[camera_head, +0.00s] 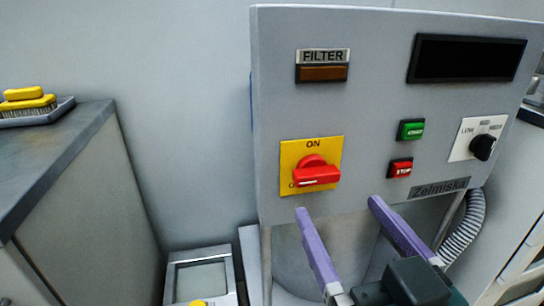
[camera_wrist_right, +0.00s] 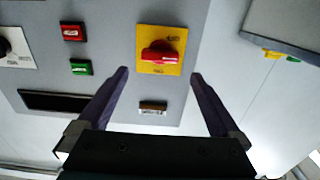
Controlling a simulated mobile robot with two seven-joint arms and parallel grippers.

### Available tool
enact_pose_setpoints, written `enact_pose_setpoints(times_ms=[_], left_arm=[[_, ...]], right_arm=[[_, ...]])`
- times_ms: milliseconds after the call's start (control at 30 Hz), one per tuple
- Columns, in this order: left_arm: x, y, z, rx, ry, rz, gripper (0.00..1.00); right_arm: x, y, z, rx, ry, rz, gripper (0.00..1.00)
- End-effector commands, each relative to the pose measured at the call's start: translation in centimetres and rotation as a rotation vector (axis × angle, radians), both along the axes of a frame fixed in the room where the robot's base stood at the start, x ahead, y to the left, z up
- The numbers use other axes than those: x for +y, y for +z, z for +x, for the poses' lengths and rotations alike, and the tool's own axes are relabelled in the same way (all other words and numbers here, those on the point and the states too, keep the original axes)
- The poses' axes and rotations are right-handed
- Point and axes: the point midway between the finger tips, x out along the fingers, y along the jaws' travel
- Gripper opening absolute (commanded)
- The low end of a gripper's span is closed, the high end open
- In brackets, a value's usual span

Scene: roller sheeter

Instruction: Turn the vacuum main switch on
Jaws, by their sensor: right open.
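The vacuum main switch is a red rotary handle (camera_head: 316,173) on a yellow plate (camera_head: 297,152) marked ON at the top, on the grey control panel (camera_head: 375,100). The handle lies roughly horizontal. In the right wrist view, the red handle (camera_wrist_right: 158,52) and yellow plate (camera_wrist_right: 175,32) appear upside down, beyond and between my fingers. My right gripper (camera_head: 335,208) is open and empty, below the switch in the head view, its two purple fingers pointing up at the panel; it also shows in the right wrist view (camera_wrist_right: 160,75). My left gripper is not in view.
The panel also bears a green start button (camera_head: 411,130), a red stop button (camera_head: 400,168), a black knob (camera_head: 482,147), a dark display (camera_head: 466,59) and a FILTER indicator (camera_head: 322,73). A corrugated hose (camera_head: 466,228) hangs below right. A counter (camera_head: 60,140) with a yellow brush (camera_head: 27,101) stands left.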

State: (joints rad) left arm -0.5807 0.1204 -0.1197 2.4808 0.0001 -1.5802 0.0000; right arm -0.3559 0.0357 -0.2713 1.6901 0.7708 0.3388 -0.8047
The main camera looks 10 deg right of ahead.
Motion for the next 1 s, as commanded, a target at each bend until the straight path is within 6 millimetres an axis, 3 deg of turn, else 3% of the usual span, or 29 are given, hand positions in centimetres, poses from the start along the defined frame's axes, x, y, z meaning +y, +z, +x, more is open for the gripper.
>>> enact_pose_setpoints(times_ms=[200, 400, 800, 1000], left_arm=[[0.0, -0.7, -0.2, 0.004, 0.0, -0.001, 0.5], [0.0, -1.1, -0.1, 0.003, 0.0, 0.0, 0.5], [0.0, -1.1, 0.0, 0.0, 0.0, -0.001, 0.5], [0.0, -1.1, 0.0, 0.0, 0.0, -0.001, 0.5]], right_arm=[[0.2, 0.1, 4.4, -0.004, 0.0, 0.001, 1.0], [0.3, 0.0, 7.1, -0.001, 0.001, 0.001, 1.0], [0.3, 0.1, 7.9, 0.0, 0.001, 0.0, 0.99], [0.3, 0.1, 7.9, 0.0, 0.001, 0.0, 0.76]])
